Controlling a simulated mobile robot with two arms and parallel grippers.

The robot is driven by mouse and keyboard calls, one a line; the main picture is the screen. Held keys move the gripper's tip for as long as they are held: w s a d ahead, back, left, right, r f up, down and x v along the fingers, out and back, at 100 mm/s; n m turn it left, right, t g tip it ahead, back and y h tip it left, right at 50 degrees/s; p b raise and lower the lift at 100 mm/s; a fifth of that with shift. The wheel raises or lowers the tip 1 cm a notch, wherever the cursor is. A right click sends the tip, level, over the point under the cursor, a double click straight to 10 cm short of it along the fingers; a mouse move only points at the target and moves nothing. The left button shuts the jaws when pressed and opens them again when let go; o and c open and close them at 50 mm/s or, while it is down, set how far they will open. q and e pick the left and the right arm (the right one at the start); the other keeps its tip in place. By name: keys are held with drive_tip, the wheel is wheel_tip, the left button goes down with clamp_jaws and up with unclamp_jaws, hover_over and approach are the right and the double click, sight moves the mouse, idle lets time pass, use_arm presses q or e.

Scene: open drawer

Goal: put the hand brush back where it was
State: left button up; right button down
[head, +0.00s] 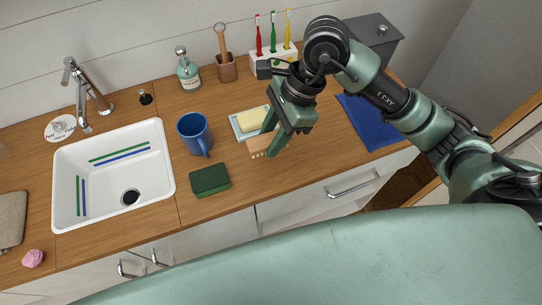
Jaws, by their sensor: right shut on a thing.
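The hand brush (257,147) is a small light-wood block low between the fingers of my right gripper (271,143). The gripper comes down from above and is shut on it. The brush is just in front of the soap dish, over or on the wooden counter; I cannot tell whether it touches the counter. Part of the brush is hidden by the fingers. My left gripper is not in view.
A soap dish (237,127) with yellow soap (253,119), a blue mug (194,134) and a green sponge (210,180) are close by. A toothbrush holder (262,55) stands behind. A blue cloth (375,122) lies right. The white sink (113,142) is left.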

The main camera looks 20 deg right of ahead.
hover_over(265, 169)
drive_tip(key=d, duration=0.2)
drive_tip(key=f, duration=0.5)
drive_tip(key=shift+a, duration=0.2)
wheel_tip(265, 169, down, 4)
drive_tip(key=shift+f+p, duration=0.1)
drive_tip(key=shift+p, duration=0.5)
drive_tip(key=shift+f, duration=0.25)
drive_tip(key=c, duration=1)
unclamp_jaws()
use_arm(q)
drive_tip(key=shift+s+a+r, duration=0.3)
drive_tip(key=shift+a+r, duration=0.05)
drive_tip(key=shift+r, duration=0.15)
